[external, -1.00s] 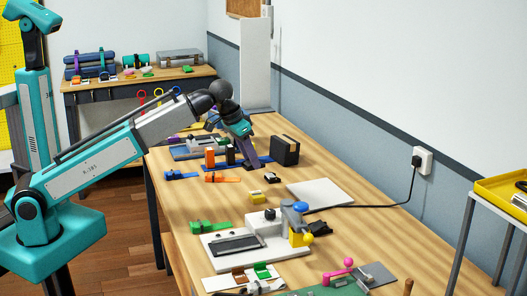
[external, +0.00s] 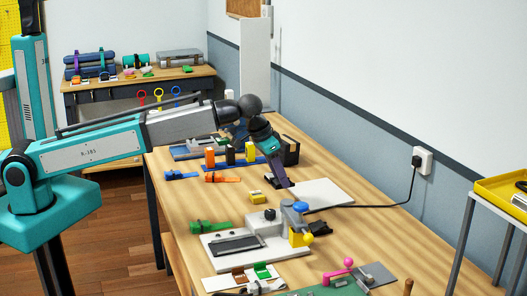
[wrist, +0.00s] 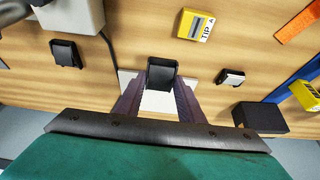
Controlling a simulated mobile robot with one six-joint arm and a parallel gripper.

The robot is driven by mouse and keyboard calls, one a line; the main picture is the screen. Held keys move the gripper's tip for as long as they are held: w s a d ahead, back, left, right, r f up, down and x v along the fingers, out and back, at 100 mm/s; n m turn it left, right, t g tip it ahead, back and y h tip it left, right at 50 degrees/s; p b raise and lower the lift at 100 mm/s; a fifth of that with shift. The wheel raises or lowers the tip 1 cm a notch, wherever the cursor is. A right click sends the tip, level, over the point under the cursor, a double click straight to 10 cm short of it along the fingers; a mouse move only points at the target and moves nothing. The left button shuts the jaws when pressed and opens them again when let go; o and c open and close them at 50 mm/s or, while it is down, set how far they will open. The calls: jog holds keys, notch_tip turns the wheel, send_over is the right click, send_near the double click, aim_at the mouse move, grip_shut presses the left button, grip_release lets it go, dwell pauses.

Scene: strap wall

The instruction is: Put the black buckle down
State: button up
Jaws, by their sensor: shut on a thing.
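In the wrist view, my gripper (wrist: 161,88) is shut on a black buckle (wrist: 162,72), which sits between the fingertips. A white board (wrist: 157,103) shows behind and below the buckle. In the external view, my gripper (external: 287,184) points down at the left edge of the white board (external: 322,194), past the yellow block. The held buckle is not clear in that view, and I cannot tell whether it touches the surface. Another black buckle (wrist: 66,54) lies on the table at left in the wrist view.
A yellow block marked TIP A (wrist: 196,25), a small black-and-silver piece (wrist: 231,77) and a black box (wrist: 259,117) stand around the gripper. The clamp fixture (external: 262,226) with blue and yellow parts stands nearer the camera. A black cable (external: 375,206) runs to the wall socket.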

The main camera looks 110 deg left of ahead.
jog(key=shift+w+d+r, duration=0.15)
dwell(0.3)
jog(key=p, duration=0.4)
send_near(333, 196)
jog(key=shift+w+a+f, duration=0.45)
jog(key=shift+a+f, duration=0.1)
jog(key=shift+f, duration=0.2)
jog(key=shift+w+a, duration=0.2)
jog(key=shift+w, duration=0.05)
jog(key=shift+w+a+f, duration=0.1)
jog(key=shift+w+f, duration=0.05)
jog(key=shift+f+p, duration=0.65)
jog(key=shift+f, duration=1.05)
jog(key=shift+f, duration=0.1)
